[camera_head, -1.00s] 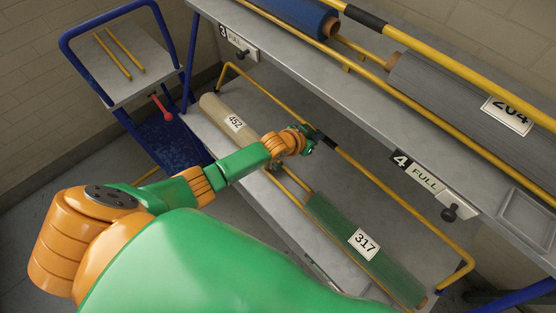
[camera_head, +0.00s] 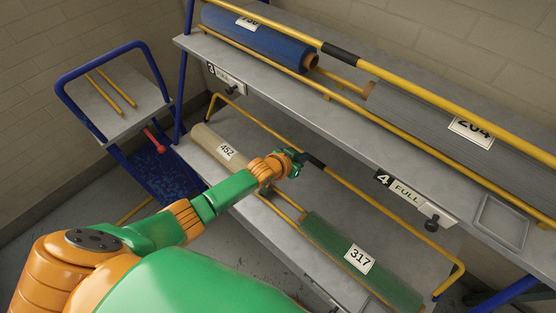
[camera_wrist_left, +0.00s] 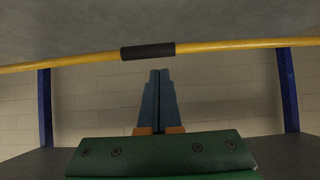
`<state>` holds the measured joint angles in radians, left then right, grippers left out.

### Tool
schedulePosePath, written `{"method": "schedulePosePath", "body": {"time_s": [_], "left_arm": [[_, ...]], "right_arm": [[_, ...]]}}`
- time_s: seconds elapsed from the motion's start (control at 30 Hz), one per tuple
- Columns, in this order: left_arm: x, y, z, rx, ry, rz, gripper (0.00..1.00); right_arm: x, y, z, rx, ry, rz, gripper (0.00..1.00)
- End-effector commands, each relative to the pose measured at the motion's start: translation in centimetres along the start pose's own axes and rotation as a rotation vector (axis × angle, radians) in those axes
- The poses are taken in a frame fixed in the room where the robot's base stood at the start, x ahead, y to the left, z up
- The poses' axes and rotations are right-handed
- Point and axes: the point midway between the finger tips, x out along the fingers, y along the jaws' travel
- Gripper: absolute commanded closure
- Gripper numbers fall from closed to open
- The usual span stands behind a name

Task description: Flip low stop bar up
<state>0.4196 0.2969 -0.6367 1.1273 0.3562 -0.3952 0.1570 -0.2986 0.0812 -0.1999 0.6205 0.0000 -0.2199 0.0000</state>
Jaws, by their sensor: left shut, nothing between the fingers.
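The low stop bar (camera_head: 370,200) is a yellow bar with bent ends and a black grip (camera_head: 313,161). It runs along the lower shelf, beyond the rolls in the head view. In the left wrist view the bar (camera_wrist_left: 230,45) crosses the upper picture, its black grip (camera_wrist_left: 147,51) near the middle. My left gripper (camera_head: 299,161) is beside the black grip; its fingertips are largely hidden in the head view. In the wrist view its fingers (camera_wrist_left: 157,72) are together and empty, pointing just below the grip; contact cannot be told. My right gripper is not in view.
The lower shelf holds a beige roll 452 (camera_head: 212,139) and a green roll 317 (camera_head: 345,250). Above, the upper shelf (camera_head: 290,105) carries a blue roll (camera_head: 255,42), a grey roll (camera_head: 430,112) and another yellow bar with a black grip (camera_head: 341,52). A blue cart (camera_head: 115,105) stands left.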

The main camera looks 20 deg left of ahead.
Motion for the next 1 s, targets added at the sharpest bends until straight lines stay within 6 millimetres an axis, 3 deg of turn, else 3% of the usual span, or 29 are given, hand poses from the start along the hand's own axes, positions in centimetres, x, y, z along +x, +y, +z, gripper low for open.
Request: {"method": "schedulePosePath", "body": {"time_s": [0.03, 0.1, 0.4, 0.6, 1.0], "left_arm": [[-1.8, 0.0, -0.9, -0.001, -0.003, 0.001, 1.00], [-3.5, 0.0, -1.2, 0.001, -0.002, 0.000, 1.00], [-8.8, 0.0, -2.0, 0.000, -0.003, 0.000, 1.00], [-9.7, 0.0, -2.1, 0.000, -0.004, 0.000, 1.00], [-9.7, 0.0, -2.0, -0.001, -0.005, -0.001, 1.00]], "right_arm": [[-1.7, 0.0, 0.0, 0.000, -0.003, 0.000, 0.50], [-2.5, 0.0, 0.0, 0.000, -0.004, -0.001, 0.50], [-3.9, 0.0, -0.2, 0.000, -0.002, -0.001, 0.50], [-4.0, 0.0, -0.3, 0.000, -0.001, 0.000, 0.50], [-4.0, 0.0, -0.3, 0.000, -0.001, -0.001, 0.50]]}}
